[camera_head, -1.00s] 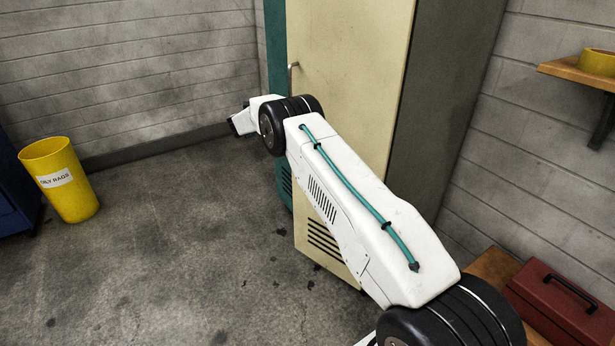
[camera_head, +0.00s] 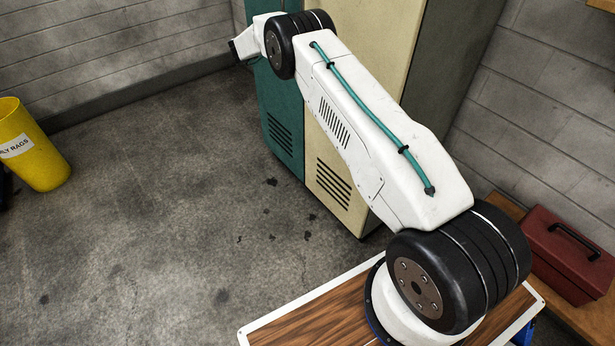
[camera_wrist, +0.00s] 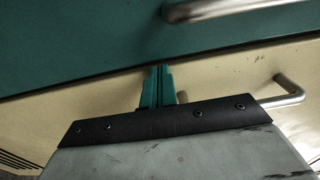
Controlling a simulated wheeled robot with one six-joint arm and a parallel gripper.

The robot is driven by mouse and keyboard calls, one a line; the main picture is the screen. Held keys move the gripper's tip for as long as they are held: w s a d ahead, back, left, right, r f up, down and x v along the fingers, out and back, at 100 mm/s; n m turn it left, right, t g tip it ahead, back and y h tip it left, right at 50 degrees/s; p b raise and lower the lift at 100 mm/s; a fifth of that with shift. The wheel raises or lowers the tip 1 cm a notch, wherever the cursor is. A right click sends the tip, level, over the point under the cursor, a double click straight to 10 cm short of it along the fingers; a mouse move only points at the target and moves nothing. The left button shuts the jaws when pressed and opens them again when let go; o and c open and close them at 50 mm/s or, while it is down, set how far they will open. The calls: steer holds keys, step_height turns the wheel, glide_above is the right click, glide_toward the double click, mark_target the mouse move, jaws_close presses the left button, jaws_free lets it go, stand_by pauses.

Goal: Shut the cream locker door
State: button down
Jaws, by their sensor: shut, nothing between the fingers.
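The cream locker door (camera_head: 335,160) is to the right of a teal door (camera_head: 280,115) in the head view. Their lower parts look about flush there; my arm covers part of both. In the wrist view the cream door (camera_wrist: 100,105) lies below the teal door (camera_wrist: 90,40), with a thin dark gap between them. The cream door's metal handle (camera_wrist: 289,92) is right of my gripper. My gripper (camera_wrist: 158,70) is shut and empty, its teal fingertips close to the gap between the doors. Whether they touch is unclear. In the head view the fingers are hidden.
The teal door's handle (camera_wrist: 215,8) is at the top of the wrist view. A yellow rag bin (camera_head: 32,150) stands at left. A red toolbox (camera_head: 570,255) sits on a wooden surface at right. The floor left of the locker is clear.

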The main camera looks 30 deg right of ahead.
steer(key=shift+d+r, duration=0.3)
steer(key=shift+d, duration=0.25)
steer(key=s+a, duration=0.2)
steer(key=a, duration=1.3)
steer(key=shift+s+f, duration=0.15)
steer(key=shift+f, duration=0.15)
